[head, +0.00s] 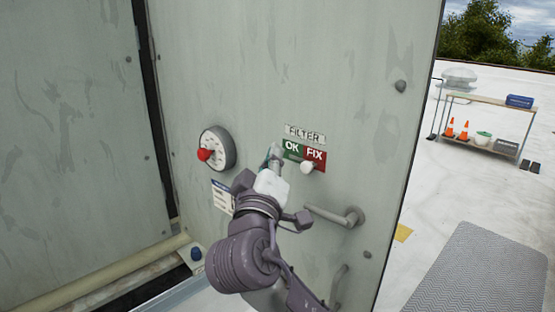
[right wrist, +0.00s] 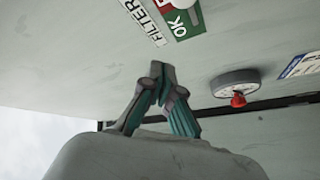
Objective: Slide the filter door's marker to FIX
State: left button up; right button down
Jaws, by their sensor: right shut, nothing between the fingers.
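The filter door's sign (head: 305,153) has a green OK half on the left and a red FIX half on the right, under a FILTER label (head: 305,134). The marker, a pale round knob (head: 307,168), sits at the lower edge of the red FIX half. My right gripper (head: 275,152) is shut and empty, with its tips just left of the OK half, apart from the knob. In the right wrist view the shut fingers (right wrist: 157,70) are below the FILTER label and the green OK half (right wrist: 182,20). My left gripper is not in view.
A dial with a red knob (head: 205,155) is left of my gripper. A lever handle (head: 337,216) sticks out below the sign. A paper label (head: 222,197) is below the dial. A bench (head: 490,103) with cones stands far right on the open roof, beyond a grey mat (head: 485,265).

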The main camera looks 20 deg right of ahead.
pick_arm(q)
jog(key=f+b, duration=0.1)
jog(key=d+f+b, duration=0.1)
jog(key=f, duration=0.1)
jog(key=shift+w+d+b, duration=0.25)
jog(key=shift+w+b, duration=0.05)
jog(key=shift+b, duration=0.1)
pick_arm(e)
jog(key=d+v, duration=0.1)
jog(key=v, duration=0.5)
jog(key=shift+s+f, duration=0.35)
jog(key=shift+s, duration=0.2)
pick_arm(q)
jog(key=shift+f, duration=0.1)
pick_arm(e)
jog(key=shift+a, duration=0.2)
